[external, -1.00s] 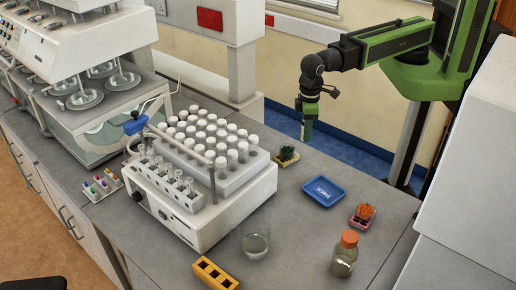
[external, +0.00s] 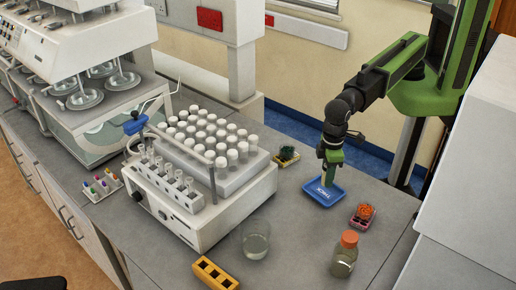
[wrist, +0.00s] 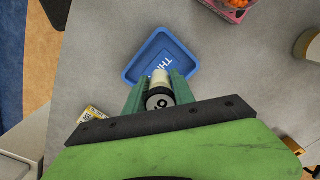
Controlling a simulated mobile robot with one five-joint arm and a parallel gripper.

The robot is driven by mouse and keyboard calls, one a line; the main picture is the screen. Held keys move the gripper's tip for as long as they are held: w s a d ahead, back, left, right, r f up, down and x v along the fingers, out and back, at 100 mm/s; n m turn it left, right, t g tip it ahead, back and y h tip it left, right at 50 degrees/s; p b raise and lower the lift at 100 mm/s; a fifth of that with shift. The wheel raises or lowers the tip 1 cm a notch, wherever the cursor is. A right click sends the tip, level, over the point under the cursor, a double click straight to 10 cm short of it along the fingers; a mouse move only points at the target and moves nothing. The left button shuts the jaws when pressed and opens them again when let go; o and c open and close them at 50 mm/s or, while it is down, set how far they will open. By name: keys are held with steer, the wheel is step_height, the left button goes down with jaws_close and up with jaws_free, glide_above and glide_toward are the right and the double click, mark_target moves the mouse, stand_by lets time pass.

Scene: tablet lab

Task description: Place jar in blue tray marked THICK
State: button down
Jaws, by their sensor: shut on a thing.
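The blue tray (external: 312,188) marked THICK lies on the grey bench near its back edge. It also shows in the wrist view (wrist: 140,63), with part of its lettering covered. My gripper (external: 327,184) points down over the tray. The jar overlaps the tray's near part in that view. In the external view I cannot make out the jar, and I cannot tell its height above the tray.
A small pot with a green top (external: 287,154) stands left of the tray, and a pink box of orange things (external: 362,215) stands right. An orange-capped bottle (external: 345,254), a glass beaker (external: 256,240) and a yellow block (external: 215,273) stand nearer.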

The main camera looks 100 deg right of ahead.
step_height(320, 180, down, 4)
steer(key=b, duration=0.4)
steer(key=shift+f, duration=0.15)
steer(key=shift+r, duration=0.25)
steer(key=c, duration=1.5)
jaws_free()
steer(key=shift+f, duration=0.25)
steer(key=o, duration=0.4)
steer(key=shift+r, duration=0.1)
steer(key=shift+o, duration=0.2)
steer(key=shift+r, duration=0.1)
step_height(320, 180, up, 12)
steer(key=p, duration=1.2)
steer(key=shift+r, duration=0.15)
